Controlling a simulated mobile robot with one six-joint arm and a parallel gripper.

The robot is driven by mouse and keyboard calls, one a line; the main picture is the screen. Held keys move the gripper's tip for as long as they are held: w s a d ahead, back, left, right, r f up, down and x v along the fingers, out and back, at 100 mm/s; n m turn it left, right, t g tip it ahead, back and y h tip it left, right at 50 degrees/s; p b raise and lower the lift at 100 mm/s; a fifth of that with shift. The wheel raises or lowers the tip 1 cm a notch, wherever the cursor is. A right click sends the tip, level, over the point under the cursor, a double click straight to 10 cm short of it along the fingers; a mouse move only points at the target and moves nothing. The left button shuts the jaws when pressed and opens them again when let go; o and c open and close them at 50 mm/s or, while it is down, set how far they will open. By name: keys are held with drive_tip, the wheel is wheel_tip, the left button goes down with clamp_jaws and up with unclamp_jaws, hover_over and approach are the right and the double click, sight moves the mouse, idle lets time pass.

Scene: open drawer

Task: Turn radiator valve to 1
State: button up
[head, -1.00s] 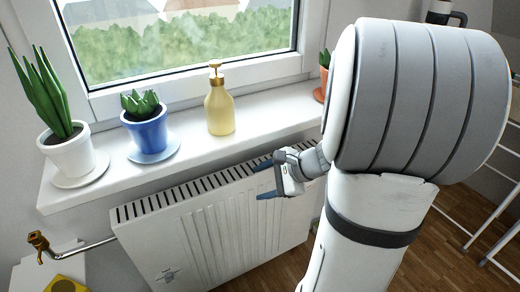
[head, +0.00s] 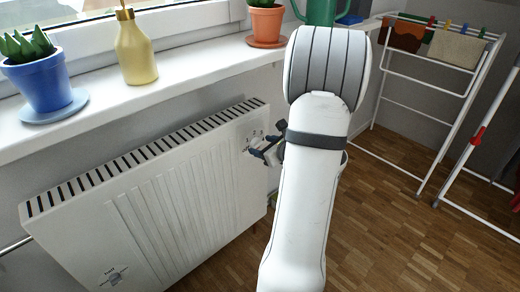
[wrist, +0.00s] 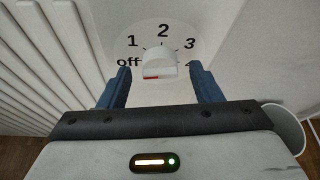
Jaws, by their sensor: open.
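The white radiator valve knob (wrist: 158,62) shows in the wrist view, in front of a dial plate (wrist: 165,32) marked off, 1, 2, 3 and a partly hidden 4. A red mark sits low on the knob's left side, nearest the "off" label; its exact pointing is hard to tell. My gripper (wrist: 160,72) is open, with one blue finger on each side of the knob and gaps visible between. In the head view my gripper (head: 264,150) is at the radiator's right end, by the dial. The knob itself is mostly hidden there.
The white radiator (head: 140,215) stands under a windowsill (head: 190,75) with a blue pot (head: 42,82), a soap bottle (head: 134,50) and an orange pot (head: 266,24). A drying rack (head: 430,110) stands at the right. The wooden floor (head: 385,220) between is clear.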

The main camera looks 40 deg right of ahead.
drive_tip(key=shift+x, duration=0.75)
